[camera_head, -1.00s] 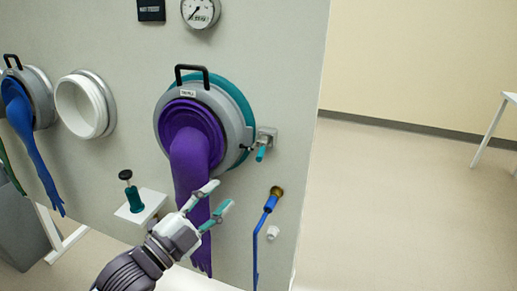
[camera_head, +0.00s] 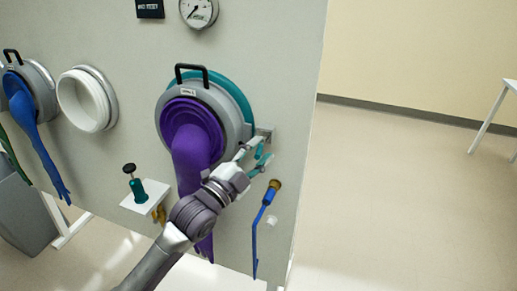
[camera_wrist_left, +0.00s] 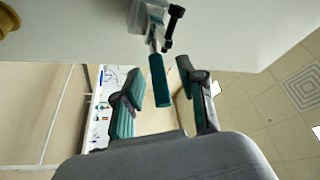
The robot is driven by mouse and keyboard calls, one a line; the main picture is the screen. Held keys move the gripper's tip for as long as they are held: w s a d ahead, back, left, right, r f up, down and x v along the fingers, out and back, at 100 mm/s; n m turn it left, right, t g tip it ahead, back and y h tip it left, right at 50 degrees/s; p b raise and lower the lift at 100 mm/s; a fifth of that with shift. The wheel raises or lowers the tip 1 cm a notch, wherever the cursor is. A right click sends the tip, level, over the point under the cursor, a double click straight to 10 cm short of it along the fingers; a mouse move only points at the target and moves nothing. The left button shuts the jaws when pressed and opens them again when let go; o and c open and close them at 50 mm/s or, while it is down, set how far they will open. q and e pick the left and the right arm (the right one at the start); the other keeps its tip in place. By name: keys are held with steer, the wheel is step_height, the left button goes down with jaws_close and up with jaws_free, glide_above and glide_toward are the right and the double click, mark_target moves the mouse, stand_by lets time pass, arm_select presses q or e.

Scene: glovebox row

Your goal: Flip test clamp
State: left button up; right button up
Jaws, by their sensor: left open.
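The test clamp (camera_head: 265,132) is a small grey bracket with a teal handle, on the panel at the right edge of the purple-gloved port. My left gripper (camera_head: 262,151) is open right at the clamp and partly covers it in the head view. In the left wrist view the clamp's grey mount (camera_wrist_left: 147,18) is at the top, and its teal handle (camera_wrist_left: 158,82) reaches down into the gap between my open fingers. I see space on both sides of the handle, so no grip on it shows. My right gripper is in neither view.
A purple glove (camera_head: 188,160) hangs from the port ring (camera_head: 235,115), partly behind my left arm. A blue hose (camera_head: 256,235) with a brass end is just below my gripper. A teal valve (camera_head: 137,190) stands on a small shelf at left.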

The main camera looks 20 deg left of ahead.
arm_select(q)
jaws_close()
steer(key=shift+w, duration=0.1)
stand_by(0.5)
